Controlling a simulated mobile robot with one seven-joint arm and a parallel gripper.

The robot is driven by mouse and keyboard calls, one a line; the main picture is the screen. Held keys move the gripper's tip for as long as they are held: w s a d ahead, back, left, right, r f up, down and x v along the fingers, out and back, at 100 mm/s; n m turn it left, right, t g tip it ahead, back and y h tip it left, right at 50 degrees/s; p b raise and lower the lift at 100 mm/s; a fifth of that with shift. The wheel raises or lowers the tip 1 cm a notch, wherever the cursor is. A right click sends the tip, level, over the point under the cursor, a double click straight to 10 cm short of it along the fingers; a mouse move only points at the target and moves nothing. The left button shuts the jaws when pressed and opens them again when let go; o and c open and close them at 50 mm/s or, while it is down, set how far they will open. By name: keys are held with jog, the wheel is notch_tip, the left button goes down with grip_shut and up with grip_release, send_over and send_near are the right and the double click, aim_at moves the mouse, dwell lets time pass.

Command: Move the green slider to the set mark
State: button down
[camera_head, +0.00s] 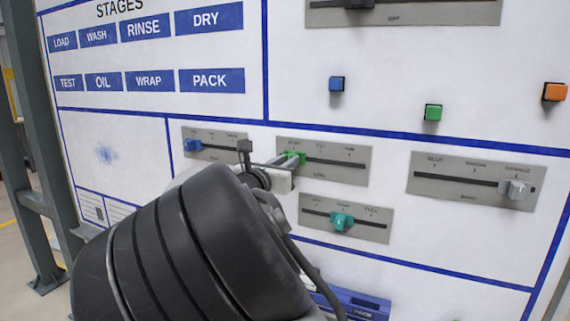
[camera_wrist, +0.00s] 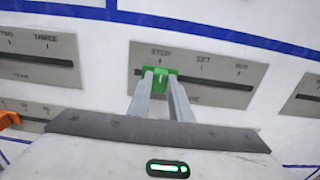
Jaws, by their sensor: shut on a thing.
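The green slider (camera_head: 295,155) is at the left end of its slot on a grey plate (camera_head: 345,173) in the head view. In the wrist view the green slider (camera_wrist: 158,83) sits under the STOP label, left of the SET mark (camera_wrist: 203,60) and the RUN mark. My gripper (camera_wrist: 161,74) is shut on the green slider, with a finger on each side. In the head view my gripper (camera_head: 284,163) reaches it from the left, and my arm hides part of the board. The fingers cover part of the slider.
A blue slider (camera_head: 193,145) is on the plate to the left. A teal slider (camera_head: 341,221) is on the plate below. A light grey slider (camera_head: 515,189) is at the right. Blue (camera_head: 336,84), green (camera_head: 432,112) and orange (camera_head: 554,92) buttons stick out above.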

jog(key=d+b, duration=0.1)
jog(key=d, duration=0.1)
jog(key=s+d+b, duration=0.1)
jog(key=d, duration=0.1)
jog(key=s+d+b, duration=0.1)
jog(key=d, duration=0.2)
jog(key=shift+s+b, duration=0.25)
jog(key=shift+b, duration=0.1)
jog(key=shift+a, duration=0.1)
jog(key=c, duration=1.6)
grip_release()
jog(key=shift+a, duration=0.1)
